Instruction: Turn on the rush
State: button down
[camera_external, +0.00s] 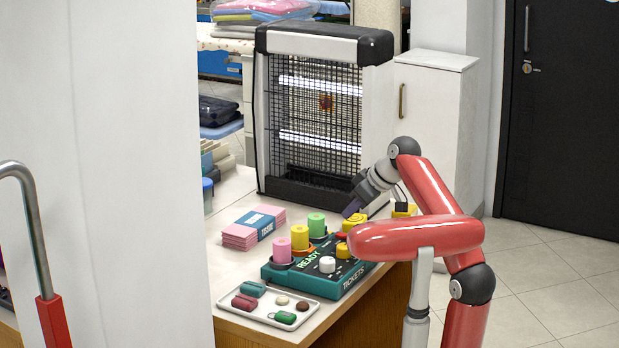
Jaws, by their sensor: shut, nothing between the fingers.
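A dark teal box (350,282) marked READY and TICKETS sits at the counter's front right. A white knob (327,264) and a yellow knob (343,250) are on its top. Taller pink, green and yellow cylinders stand along its back and left. A bit of red (344,236) shows at the far right, partly hidden by my arm. I cannot read any label saying rush. My gripper (350,209) is shut and empty, pointing down-left above the box's back right, beside the heater. The exact gap to the parts below is hard to tell.
A tall caged heater (313,120) stands close behind my gripper. A pink tissue stack (255,226) lies left of the box. A white tray (262,316) with small coloured items is in front. A yellow object (404,210) sits near my wrist. Bare counter shows around the stack.

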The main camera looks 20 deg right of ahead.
aim_at(348, 234)
jog(key=shift+s+d+f+b, duration=0.1)
jog(key=shift+f+b, duration=0.2)
jog(key=shift+f, duration=0.7)
jog(key=shift+s+d+f+b, duration=0.1)
jog(key=shift+f+b, duration=0.2)
jog(key=shift+f, duration=0.65)
jog(key=shift+d+f+b, duration=0.1)
jog(key=shift+f+b, duration=0.45)
jog(key=shift+b, duration=0.45)
jog(key=shift+r, duration=0.25)
jog(key=shift+r+p, duration=0.1)
jog(key=shift+p, duration=0.25)
jog(key=shift+r+p, duration=0.7)
jog(key=shift+r, duration=0.05)
